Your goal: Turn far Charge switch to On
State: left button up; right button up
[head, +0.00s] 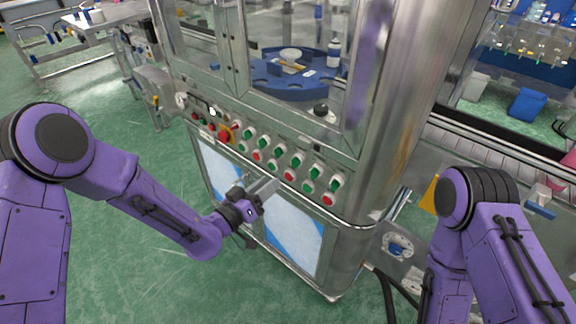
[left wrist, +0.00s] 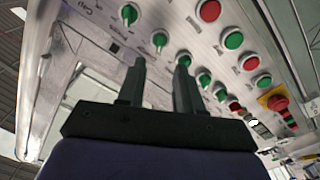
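The control panel (head: 270,155) on the machine's front carries rows of round red and green buttons and switches. In the left wrist view, a slanting row of green rotary knobs runs past my fingers, including one at the top (left wrist: 128,15), one above the fingers (left wrist: 159,40) and one by the right fingertip (left wrist: 183,58). The labels are too small or blurred to tell which knob is the far Charge switch. My left gripper (head: 258,187) is just in front of the panel, below the buttons. Its fingers (left wrist: 160,65) are apart with nothing between them. My right gripper is out of view.
An orange-yellow switch with a red knob (head: 224,136) sits at the panel's left end; it also shows in the left wrist view (left wrist: 276,101). Above the panel, a blue turntable (head: 285,80) stands inside the glazed machine. Green floor lies open at the lower left.

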aim_at(294, 163)
pick_arm(q)
jog(key=p+x, duration=0.1)
jog(key=x, duration=0.8)
jog(key=shift+p, duration=0.35)
jog(key=shift+s, duration=0.1)
jog(key=shift+c, duration=0.3)
grip_shut()
